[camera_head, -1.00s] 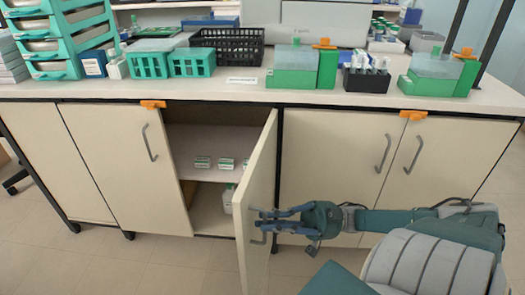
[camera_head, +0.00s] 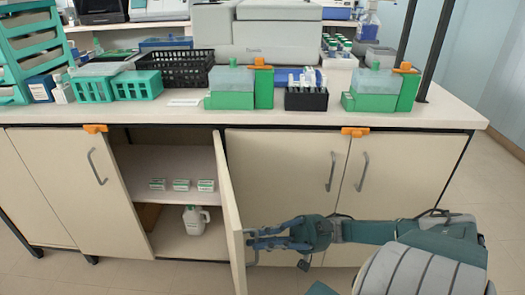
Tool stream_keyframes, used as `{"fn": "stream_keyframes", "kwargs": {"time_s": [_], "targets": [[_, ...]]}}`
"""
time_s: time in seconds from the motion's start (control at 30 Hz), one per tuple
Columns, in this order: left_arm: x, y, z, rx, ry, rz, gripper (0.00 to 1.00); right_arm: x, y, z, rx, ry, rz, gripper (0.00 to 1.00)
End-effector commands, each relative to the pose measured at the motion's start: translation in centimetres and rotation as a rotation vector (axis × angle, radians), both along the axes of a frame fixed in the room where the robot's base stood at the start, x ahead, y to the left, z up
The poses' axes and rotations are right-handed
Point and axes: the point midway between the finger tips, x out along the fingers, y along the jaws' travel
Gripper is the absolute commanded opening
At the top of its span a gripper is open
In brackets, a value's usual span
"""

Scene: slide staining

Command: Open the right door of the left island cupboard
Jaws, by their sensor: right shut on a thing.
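The left island cupboard stands open at its right door (camera_head: 229,205), which swings out towards me and shows nearly edge-on. Its left door (camera_head: 84,185) is shut. My right gripper (camera_head: 254,240) is at the open door's outer face, low down, shut on that door's handle (camera_head: 251,255), which its fingers partly hide. Inside the cupboard, several small white-and-green boxes (camera_head: 181,185) sit on the shelf and a white jug (camera_head: 195,220) stands on the floor of the cupboard. My left gripper is not in view.
The right island cupboard's doors (camera_head: 285,180) are shut, behind my right arm. The worktop (camera_head: 175,113) above carries green racks (camera_head: 137,85), a black basket (camera_head: 173,69) and green staining containers (camera_head: 231,88). Floor shows in front of the cupboards.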

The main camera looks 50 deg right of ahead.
Motion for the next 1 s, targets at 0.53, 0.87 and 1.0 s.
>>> {"fn": "stream_keyframes", "kwargs": {"time_s": [0.53,0.87,1.0], "targets": [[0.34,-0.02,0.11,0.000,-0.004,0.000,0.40,0.58,-0.38,0.32,-0.001,-0.006,-0.017,0.22],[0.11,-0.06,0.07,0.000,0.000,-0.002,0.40,0.42,-0.33,0.19,0.000,-0.003,-0.013,0.22],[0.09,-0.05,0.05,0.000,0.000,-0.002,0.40,0.12,-1.26,-0.31,-0.002,-0.002,-0.015,0.22]]}}
